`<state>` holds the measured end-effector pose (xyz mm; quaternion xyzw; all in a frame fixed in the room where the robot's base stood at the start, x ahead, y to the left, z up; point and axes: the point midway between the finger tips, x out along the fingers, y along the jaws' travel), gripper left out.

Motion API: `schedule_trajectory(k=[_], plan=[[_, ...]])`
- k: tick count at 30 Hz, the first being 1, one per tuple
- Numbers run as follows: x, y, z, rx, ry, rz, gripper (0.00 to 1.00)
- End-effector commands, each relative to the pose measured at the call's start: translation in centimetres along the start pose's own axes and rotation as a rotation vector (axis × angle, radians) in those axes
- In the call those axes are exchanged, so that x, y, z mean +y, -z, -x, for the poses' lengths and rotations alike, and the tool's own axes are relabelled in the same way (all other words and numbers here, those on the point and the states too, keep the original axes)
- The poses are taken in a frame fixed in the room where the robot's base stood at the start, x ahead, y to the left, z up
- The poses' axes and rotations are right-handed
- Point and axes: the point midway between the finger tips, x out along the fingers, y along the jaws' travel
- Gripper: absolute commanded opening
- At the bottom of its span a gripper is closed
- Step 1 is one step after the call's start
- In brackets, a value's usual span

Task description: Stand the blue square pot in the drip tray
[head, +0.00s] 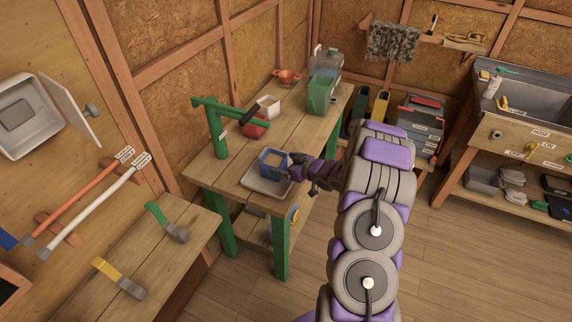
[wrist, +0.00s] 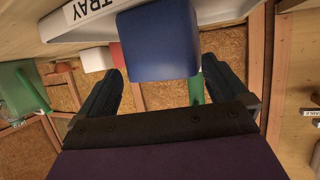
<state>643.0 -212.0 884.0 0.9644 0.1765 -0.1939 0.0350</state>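My gripper (head: 294,171) is just to the right of the pot. In the wrist view its two dark fingers (wrist: 162,68) are spread, with their tips on either side of the pot's near edge and narrow gaps showing. Firm contact is not visible.
Behind the pot on the bench (head: 237,160) are a green stand (head: 217,130), a red pot (head: 253,127), a white container (head: 268,106) and a green bin (head: 319,95). A small terracotta pot (head: 286,77) stands at the back. Bench surface near the green bin is clear.

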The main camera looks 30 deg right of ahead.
Motion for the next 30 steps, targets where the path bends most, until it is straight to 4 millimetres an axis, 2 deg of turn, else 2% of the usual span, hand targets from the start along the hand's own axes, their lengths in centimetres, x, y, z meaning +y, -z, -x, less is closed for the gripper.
schedule_trajectory(k=[5,15,21,30], plan=[[0.1,0.1,1.1,-0.001,-0.001,-0.001,1.0],[0.1,0.1,7.6,0.0,-0.003,-0.004,1.0],[0.1,0.2,10.5,0.0,-0.002,0.002,1.0],[0.0,0.1,12.0,-0.002,-0.001,0.001,1.0]])
